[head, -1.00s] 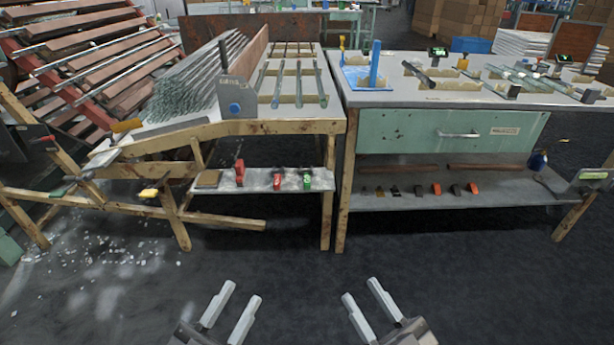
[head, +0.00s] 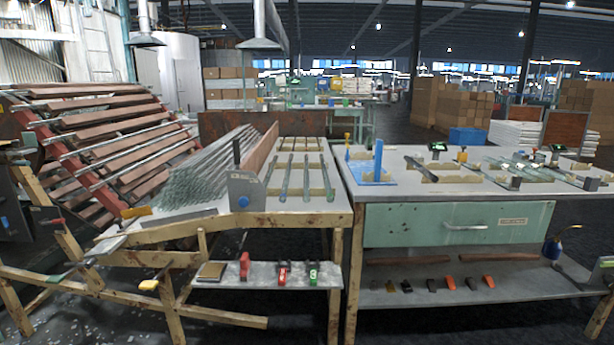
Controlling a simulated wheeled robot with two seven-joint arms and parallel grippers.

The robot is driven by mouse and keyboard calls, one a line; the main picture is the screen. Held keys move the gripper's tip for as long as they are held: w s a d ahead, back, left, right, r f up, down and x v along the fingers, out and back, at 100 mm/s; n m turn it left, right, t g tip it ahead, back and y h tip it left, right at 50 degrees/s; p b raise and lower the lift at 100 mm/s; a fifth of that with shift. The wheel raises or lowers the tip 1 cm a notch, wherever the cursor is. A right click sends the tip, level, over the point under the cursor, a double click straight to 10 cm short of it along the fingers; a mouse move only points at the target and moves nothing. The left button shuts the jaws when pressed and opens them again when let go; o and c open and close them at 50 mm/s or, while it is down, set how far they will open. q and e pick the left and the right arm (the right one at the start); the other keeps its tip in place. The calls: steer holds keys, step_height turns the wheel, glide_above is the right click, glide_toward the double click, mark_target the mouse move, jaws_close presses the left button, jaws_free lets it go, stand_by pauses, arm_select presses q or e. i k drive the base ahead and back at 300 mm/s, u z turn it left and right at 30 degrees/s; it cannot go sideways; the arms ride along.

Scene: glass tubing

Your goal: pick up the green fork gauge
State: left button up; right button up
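The green fork gauge (head: 313,274) is a small green piece with a pale marking. It stands at the right end of the low grey shelf (head: 262,271) under the left bench. A red and dark piece (head: 283,272) is close on its left, and a taller red piece (head: 244,265) is further left. Nothing touches the green gauge that I can see. Neither of my grippers shows in the head view now.
The left bench (head: 290,209) carries glass tubes above the shelf, and its wooden leg (head: 335,272) stands just right of the green gauge. The right bench has a teal drawer (head: 459,224) and a lower shelf (head: 430,294) with small black and orange pieces.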

mark_target(313, 270)
steer(key=z, duration=0.4)
steer(key=k, duration=0.5)
steer(key=z, duration=1.3)
steer(key=i, duration=0.9)
steer(key=u, duration=0.6)
steer(key=i, duration=0.5)
steer(key=u, duration=0.45)
